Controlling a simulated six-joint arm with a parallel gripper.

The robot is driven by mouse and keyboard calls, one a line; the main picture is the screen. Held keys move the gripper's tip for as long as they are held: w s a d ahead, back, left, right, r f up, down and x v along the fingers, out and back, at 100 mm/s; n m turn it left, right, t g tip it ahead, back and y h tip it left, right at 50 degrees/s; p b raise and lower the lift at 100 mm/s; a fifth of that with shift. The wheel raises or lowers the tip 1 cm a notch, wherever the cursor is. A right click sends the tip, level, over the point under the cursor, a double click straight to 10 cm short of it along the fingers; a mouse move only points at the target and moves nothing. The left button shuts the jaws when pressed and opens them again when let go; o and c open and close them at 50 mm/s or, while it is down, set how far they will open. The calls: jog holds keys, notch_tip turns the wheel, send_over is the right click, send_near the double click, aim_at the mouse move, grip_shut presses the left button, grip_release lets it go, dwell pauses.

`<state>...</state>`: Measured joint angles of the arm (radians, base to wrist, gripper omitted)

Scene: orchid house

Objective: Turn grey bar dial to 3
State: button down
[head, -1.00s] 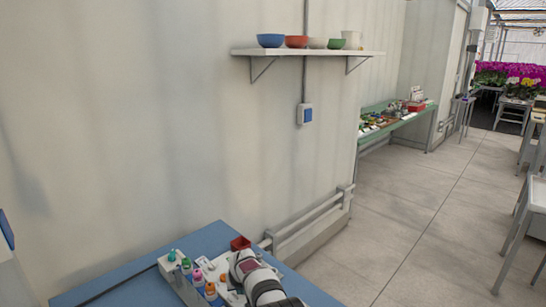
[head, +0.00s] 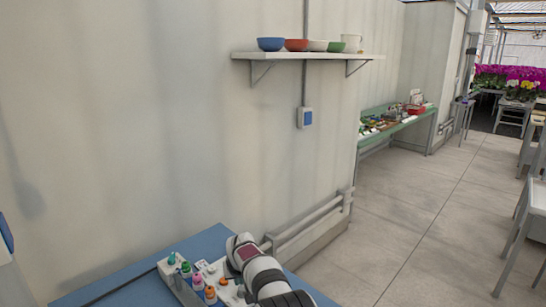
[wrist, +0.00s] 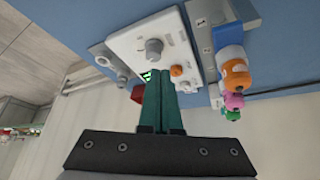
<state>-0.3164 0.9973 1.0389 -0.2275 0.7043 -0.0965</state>
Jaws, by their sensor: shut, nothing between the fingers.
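In the wrist view a white panel (wrist: 128,43) carries a grey knob (wrist: 154,48), which looks like the grey bar dial; its bar direction and any numbers are too small to read. A small orange knob (wrist: 176,71) and a green-lit display (wrist: 147,77) sit on the same panel. My gripper (wrist: 161,76) is shut and empty, its green fingers side by side in front of the panel's edge, near the display and orange knob. The grey knob appears beyond the fingertips, apart from them. In the head view the white panel (head: 211,277) is partly hidden by my arm.
Bottles with orange (wrist: 236,74), pink and green caps stand in a grey rack beside the panel. A grey plate with a round fitting (wrist: 122,81) lies on its other side. A red object (wrist: 138,95) shows partly behind my fingers. The blue table (head: 120,281) has bare room.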

aim_at(240, 297)
jog(key=f, duration=0.2)
jog(key=d+f, duration=0.1)
jog(key=f, duration=0.1)
jog(key=d+f, duration=0.1)
jog(key=f, duration=0.1)
jog(key=shift+w+d, duration=0.1)
jog(key=shift+w, duration=0.3)
jog(key=shift+w+a, duration=0.2)
jog(key=shift+w, duration=0.05)
dwell(0.4)
jog(key=shift+s+a, duration=0.2)
jog(key=shift+a, duration=0.45)
jog(key=shift+a, duration=0.25)
dwell(0.4)
jog(key=shift+s, duration=0.1)
